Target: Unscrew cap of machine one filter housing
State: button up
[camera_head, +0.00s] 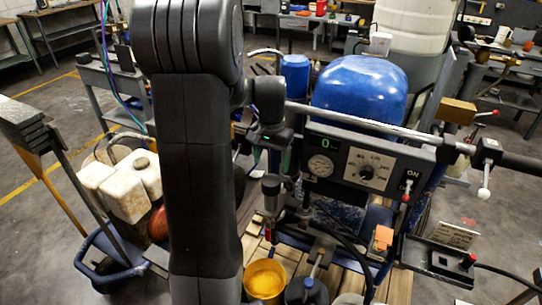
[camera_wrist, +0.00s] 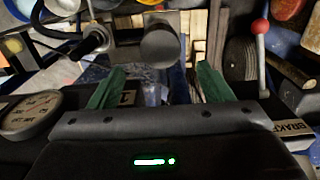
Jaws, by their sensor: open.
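A grey upright cylinder with a darker round cap (camera_head: 271,185), which looks like the filter housing, stands on the machine's front, left of the control panel. In the wrist view a dark grey round cap (camera_wrist: 160,45), apparently the same one, shows just beyond and between the fingertips. My gripper (camera_wrist: 158,82) is open, with its two green fingers spread wide and nothing seen held between them. The cap appears apart from both fingers. In the head view my arm hides part of the machine, and the fingertips are not clear.
The control panel (camera_head: 362,163) with gauge and dial lies close to my wrist, under a long grey bar (camera_head: 365,122). A blue tank (camera_head: 361,88) stands behind. A yellow bucket (camera_head: 265,279) is below on the wooden pallet. A red-knobbed lever (camera_wrist: 260,28) stands right of the fingers.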

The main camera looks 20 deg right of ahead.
aim_at(271, 180)
notch_tip(271, 180, down, 8)
jog(key=b, duration=0.5)
dwell(0.4)
jog(key=m, duration=0.2)
jog(key=shift+m+p, duration=0.35)
jog(key=shift+m, duration=0.05)
jog(key=m, duration=0.4)
jog(key=shift+p, duration=0.3)
jog(key=m, duration=0.7)
jog(key=shift+p, duration=0.35)
jog(key=m, duration=0.9)
jog(key=shift+p, duration=0.4)
